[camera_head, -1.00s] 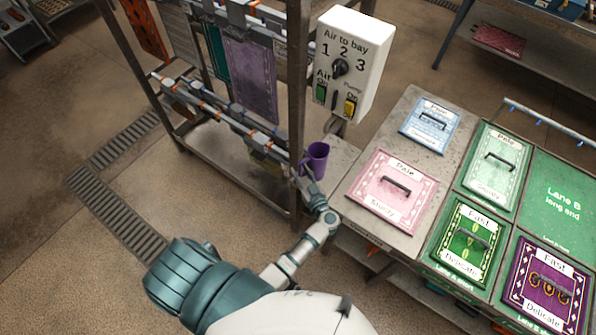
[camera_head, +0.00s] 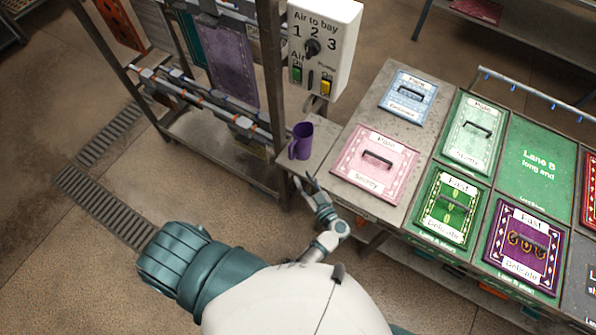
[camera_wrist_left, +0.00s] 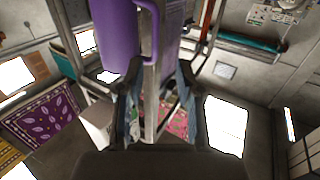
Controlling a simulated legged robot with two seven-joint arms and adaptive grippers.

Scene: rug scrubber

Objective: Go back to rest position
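My left gripper (camera_head: 308,184) is in the middle of the head view, below and apart from a purple mug (camera_head: 301,141). Its two fingers are spread with nothing between them. The mug stands upright on the grey surface between the rack and the card table, its handle toward the left. In the left wrist view the mug (camera_wrist_left: 115,35) is at the top, beyond the open left gripper (camera_wrist_left: 158,75). My right gripper is not in view.
A metal rack (camera_head: 272,75) with hanging rugs stands left of the mug. A white control box (camera_head: 325,45) is mounted on it. A table (camera_head: 345,195) with several labelled cards lies right of the gripper. Open floor (camera_head: 90,275) is at the lower left.

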